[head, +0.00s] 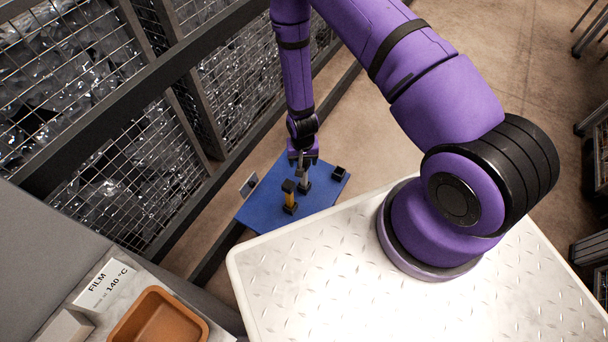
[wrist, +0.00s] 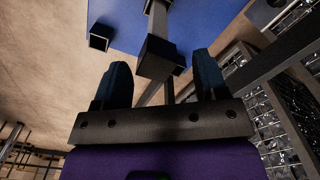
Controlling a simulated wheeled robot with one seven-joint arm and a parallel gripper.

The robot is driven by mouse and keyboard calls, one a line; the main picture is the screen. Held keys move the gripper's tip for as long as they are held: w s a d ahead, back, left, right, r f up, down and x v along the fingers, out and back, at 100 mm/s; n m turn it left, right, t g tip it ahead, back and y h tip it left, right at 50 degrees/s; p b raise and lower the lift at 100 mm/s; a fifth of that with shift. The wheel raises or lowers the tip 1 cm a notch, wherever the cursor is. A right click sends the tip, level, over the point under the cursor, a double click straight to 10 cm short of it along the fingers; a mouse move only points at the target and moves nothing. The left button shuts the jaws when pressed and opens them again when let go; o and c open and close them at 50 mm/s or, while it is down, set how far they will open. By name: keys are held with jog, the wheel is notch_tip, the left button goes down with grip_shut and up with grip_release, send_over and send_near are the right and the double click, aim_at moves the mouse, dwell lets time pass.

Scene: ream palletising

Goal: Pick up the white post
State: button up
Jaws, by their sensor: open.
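The white post (head: 303,175) stands on a blue board (head: 262,215) directly below my gripper (head: 302,158) in the head view. In the wrist view the post's pale grey shaft (wrist: 156,22) rises from the board (wrist: 205,22) to a dark square cap (wrist: 160,58). My gripper's two dark fingers are open on either side of that cap, with visible gaps. I cannot tell how deep the cap sits between them. A yellow post (head: 289,200) with a dark cap stands beside the white post, nearer the white table.
An empty black socket (head: 339,172) is at the board's right corner; it also shows in the wrist view (wrist: 102,37). A small grey plate (head: 249,184) stands at the board's left edge. Mesh cages (head: 130,130) line the left. An orange tray (head: 160,318) is at lower left.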

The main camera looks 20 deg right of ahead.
send_over(304, 177)
jog(key=w, duration=0.1)
jog(key=f, duration=0.4)
jog(key=shift+d+f, duration=0.2)
jog(key=shift+f, duration=0.2)
grip_shut()
jog(key=shift+r, duration=0.2)
